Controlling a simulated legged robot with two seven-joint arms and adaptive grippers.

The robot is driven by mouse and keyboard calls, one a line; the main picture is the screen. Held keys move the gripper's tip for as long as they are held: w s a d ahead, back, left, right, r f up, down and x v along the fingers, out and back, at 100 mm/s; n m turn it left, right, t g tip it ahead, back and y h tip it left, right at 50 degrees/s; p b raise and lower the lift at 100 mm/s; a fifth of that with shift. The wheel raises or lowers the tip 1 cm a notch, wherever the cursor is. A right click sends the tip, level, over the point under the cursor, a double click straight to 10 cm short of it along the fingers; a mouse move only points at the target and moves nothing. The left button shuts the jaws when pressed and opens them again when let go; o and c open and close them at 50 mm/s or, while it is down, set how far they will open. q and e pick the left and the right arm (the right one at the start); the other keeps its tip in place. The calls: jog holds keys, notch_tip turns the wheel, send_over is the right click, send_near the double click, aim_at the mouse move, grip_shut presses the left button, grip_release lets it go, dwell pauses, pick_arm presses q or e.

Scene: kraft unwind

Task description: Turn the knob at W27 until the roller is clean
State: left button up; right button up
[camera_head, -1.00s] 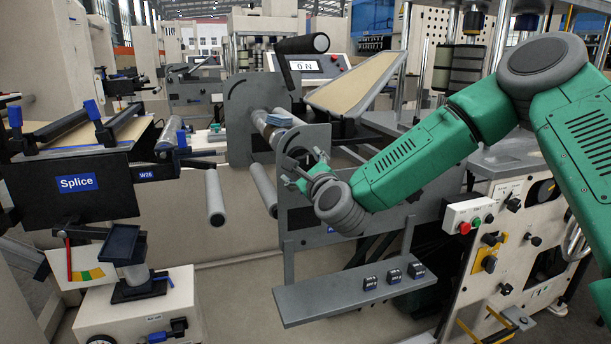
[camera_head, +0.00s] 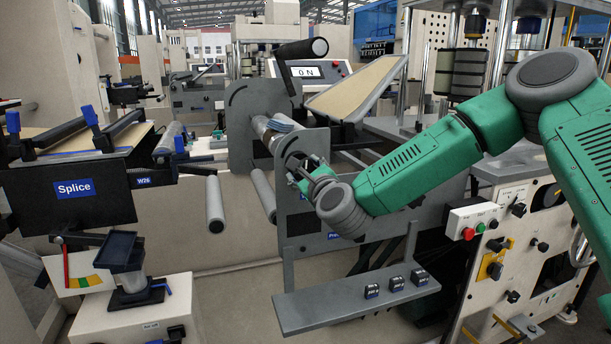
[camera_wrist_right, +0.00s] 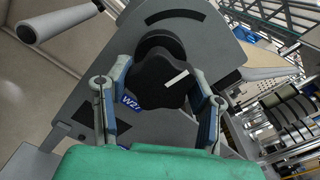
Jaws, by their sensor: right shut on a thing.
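In the right wrist view, a black lobed knob (camera_wrist_right: 158,82) with a white pointer mark sits on a grey side plate (camera_wrist_right: 160,128). A blue W27 label (camera_wrist_right: 131,103) is beside it, partly behind a finger. My right gripper (camera_wrist_right: 160,84) is shut on the knob, one finger on each side. My left gripper is not in view.
Two bare grey rollers (camera_head: 215,203) stick out left of the plate. A grey ledge (camera_head: 320,309) below holds 3 small dark blocks (camera_head: 397,284). A button box (camera_head: 473,219) is at the right. The sign (camera_head: 307,71) reads ON. A Splice stand (camera_head: 70,188) is at the left.

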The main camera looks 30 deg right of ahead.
jog(key=shift+f+m+b, duration=0.2)
jog(key=shift+m+b, duration=1.9)
jog(key=shift+b, duration=0.2)
jog(key=shift+f+m+b, duration=0.15)
jog(key=shift+m+b, duration=1.35)
jog(key=shift+b, duration=0.55)
jog(key=shift+m+b, duration=1)
jog(key=shift+b, duration=0.15)
jog(key=shift+m+b, duration=1.1)
jog(key=shift+b, duration=0.4)
jog(key=shift+m+b, duration=1.4)
jog(key=shift+b, duration=0.5)
